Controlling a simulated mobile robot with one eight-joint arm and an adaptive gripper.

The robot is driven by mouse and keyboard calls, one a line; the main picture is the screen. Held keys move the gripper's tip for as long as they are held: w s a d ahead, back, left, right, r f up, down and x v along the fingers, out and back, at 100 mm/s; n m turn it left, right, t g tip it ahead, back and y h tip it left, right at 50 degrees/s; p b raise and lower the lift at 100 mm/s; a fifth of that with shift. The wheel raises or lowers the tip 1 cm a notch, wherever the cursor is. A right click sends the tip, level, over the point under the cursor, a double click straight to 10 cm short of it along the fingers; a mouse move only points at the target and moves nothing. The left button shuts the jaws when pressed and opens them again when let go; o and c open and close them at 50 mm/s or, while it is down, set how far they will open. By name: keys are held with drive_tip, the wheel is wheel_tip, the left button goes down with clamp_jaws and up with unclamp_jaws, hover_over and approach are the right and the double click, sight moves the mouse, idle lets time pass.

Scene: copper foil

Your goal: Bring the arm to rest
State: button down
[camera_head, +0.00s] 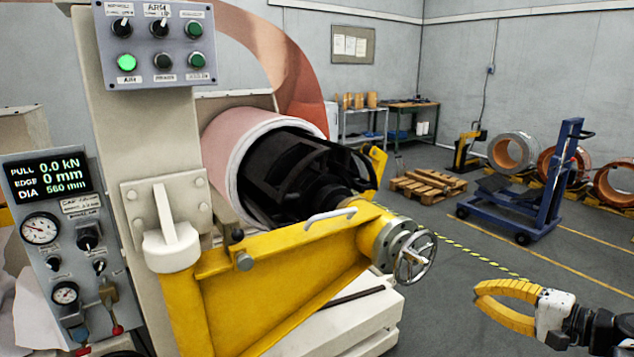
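My gripper (478,303) is at the lower right, with yellow curved fingers pointing left. Its fingers stand apart and nothing shows between them. It is held in free air over the grey floor, to the right of the machine's handwheel (414,258) and apart from it. My black and white wrist runs off the right edge of the picture, so the rest of the arm is hidden.
A machine with a yellow swing arm (285,270) and a pale roll (222,150) fills the left. Its control box (158,45) has a lit green button. A blue lift trolley (535,190), a wooden pallet (428,186) and copper coils (615,183) stand behind. Floor between is clear.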

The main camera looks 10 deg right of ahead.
drive_tip(key=s+a+f+n+g+h, duration=0.1)
drive_tip(key=a+n+g, duration=0.15)
drive_tip(key=a, duration=0.65)
drive_tip(key=a+f+n+g+h, duration=0.15)
drive_tip(key=a+g, duration=0.25)
drive_tip(key=a, duration=0.4)
drive_tip(key=s+a+n+h, duration=0.4)
drive_tip(key=s+a+n, duration=0.3)
drive_tip(key=s, duration=0.3)
drive_tip(key=shift+a+f+n, duration=0.25)
drive_tip(key=shift+f+n, duration=0.2)
drive_tip(key=shift+n, duration=0.25)
drive_tip(key=shift+s+h, duration=0.1)
drive_tip(key=shift+h, duration=0.15)
